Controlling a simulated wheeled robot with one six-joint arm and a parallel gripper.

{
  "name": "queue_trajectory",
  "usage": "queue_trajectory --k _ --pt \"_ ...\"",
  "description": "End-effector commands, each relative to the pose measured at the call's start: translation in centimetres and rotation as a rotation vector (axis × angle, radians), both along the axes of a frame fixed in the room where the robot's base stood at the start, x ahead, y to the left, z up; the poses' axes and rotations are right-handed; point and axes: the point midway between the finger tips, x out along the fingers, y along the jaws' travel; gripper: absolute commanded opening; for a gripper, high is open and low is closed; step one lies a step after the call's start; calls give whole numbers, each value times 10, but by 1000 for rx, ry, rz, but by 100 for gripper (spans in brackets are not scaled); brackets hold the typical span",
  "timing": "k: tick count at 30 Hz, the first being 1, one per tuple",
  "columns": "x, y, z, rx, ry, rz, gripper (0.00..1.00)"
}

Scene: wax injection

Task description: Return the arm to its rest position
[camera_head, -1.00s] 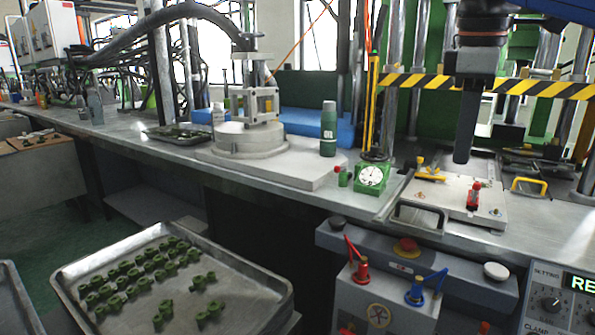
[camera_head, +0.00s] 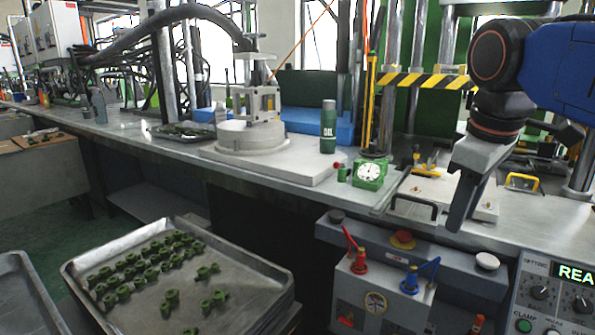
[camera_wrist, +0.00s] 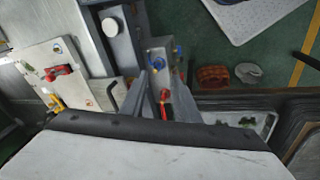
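My blue arm (camera_head: 560,65) reaches in from the right in the head view. My gripper (camera_head: 458,218) hangs below its dark wrist, tilted down and to the left, over the bench's front edge. In the wrist view, the fingers of my gripper (camera_wrist: 168,75) stand apart, with a red knob of the control box visible between them. My gripper is open and holds nothing. It is above and apart from the metal mould plate (camera_head: 487,208) and the grey machine front.
A green oil bottle (camera_head: 328,127) and a dial gauge (camera_head: 369,172) stand on the bench left of my gripper. The control box (camera_head: 375,290) has red and blue levers. A tray (camera_head: 250,310) of green parts is at lower left. A striped barrier (camera_head: 425,81) is behind.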

Motion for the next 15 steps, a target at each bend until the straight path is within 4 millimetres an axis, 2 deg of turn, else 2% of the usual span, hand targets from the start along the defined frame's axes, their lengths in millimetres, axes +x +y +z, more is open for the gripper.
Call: queue_trajectory --k 1,9,12,15 --pt "-8 -2 -21 19 -13 -46 29" --pt "-45 -7 -150 159 -111 -366 29" --pt "-58 -8 -190 207 -141 -467 29" --pt "-68 -8 -220 243 -161 -541 29"
